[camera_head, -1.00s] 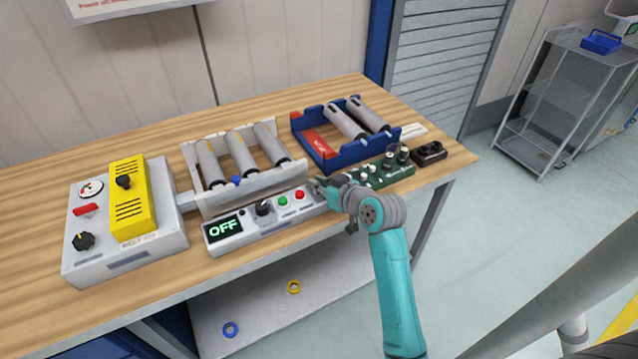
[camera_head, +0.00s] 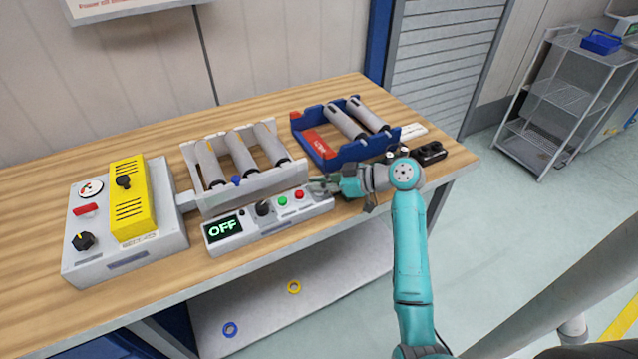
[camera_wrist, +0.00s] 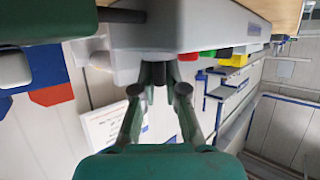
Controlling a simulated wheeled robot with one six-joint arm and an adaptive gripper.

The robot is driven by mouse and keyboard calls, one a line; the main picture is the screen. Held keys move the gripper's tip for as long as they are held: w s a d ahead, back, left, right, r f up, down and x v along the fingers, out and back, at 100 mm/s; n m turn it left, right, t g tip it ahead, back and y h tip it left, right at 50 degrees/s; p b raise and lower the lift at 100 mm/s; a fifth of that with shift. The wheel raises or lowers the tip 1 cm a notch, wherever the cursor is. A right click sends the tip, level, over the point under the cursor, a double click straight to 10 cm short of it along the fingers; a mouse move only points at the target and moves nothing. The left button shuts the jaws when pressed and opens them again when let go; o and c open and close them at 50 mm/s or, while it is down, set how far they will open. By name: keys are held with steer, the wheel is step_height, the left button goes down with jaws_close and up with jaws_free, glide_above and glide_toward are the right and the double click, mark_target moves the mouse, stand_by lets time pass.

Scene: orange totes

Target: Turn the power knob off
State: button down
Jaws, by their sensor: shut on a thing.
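A light grey control box (camera_head: 215,244) lies along the table's front edge. Its display (camera_head: 223,228) reads OFF in green letters. Right of the display are a black knob (camera_head: 264,208), a green button (camera_head: 283,202) and a red button (camera_head: 299,194). My gripper (camera_head: 316,186) is at the box's right end, right of the red button and apart from the black knob. In the wrist view my gripper (camera_wrist: 160,78) has its dark tips close together against the pale box (camera_wrist: 140,50). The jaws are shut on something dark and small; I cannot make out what.
A grey box (camera_head: 80,268) with a yellow cover (camera_head: 132,213) and its own knobs stands at the left. A white roller rack (camera_head: 225,205) is close behind the control box. A blue rack (camera_head: 340,160) and a black socket block (camera_head: 430,153) are at the right.

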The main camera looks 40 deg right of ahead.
steer(key=shift+f, duration=0.15)
steer(key=c, duration=1.2)
jaws_free()
steer(key=v, duration=1.2)
